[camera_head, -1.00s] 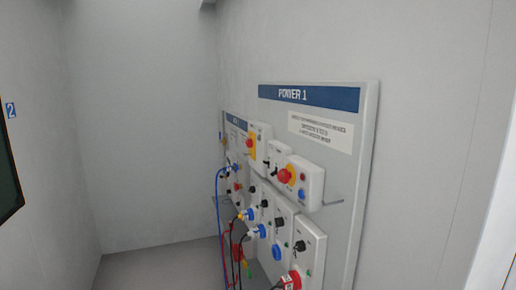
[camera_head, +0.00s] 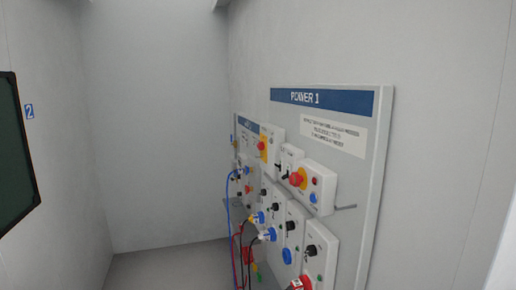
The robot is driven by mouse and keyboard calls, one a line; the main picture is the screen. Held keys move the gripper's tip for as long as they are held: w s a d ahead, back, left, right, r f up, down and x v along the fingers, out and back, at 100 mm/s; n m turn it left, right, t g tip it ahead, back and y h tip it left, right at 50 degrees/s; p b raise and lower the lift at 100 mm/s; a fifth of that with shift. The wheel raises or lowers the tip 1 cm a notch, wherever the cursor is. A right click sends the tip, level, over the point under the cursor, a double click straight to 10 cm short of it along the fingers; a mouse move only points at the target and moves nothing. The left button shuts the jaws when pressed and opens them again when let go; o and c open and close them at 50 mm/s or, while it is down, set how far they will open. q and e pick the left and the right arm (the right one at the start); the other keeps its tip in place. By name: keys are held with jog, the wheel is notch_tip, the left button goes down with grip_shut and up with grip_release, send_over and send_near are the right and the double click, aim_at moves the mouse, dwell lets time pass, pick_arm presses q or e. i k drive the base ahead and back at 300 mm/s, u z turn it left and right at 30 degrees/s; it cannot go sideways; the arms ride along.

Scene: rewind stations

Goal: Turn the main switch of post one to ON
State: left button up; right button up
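The POWER 1 board (camera_head: 365,185) is a grey panel with a blue header on the right wall. A box with a red knob on a yellow plate (camera_head: 263,146) sits at its upper left. To its right is a small white box with a dark toggle (camera_head: 285,168). The markings are too small to read, so I cannot tell the main switch's position. Neither gripper is in view.
Blue, red and black cables hang from sockets along the board's lower left. A dark screen (camera_head: 15,150) is on the left wall, beside a blue "2" sign (camera_head: 29,111). Grey floor (camera_head: 165,268) lies clear between the walls.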

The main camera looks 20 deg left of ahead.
aim_at(260, 145)
jog(key=k, duration=1)
jog(key=u, duration=1.4)
jog(key=i, duration=3.85)
jog(key=z, duration=0.5)
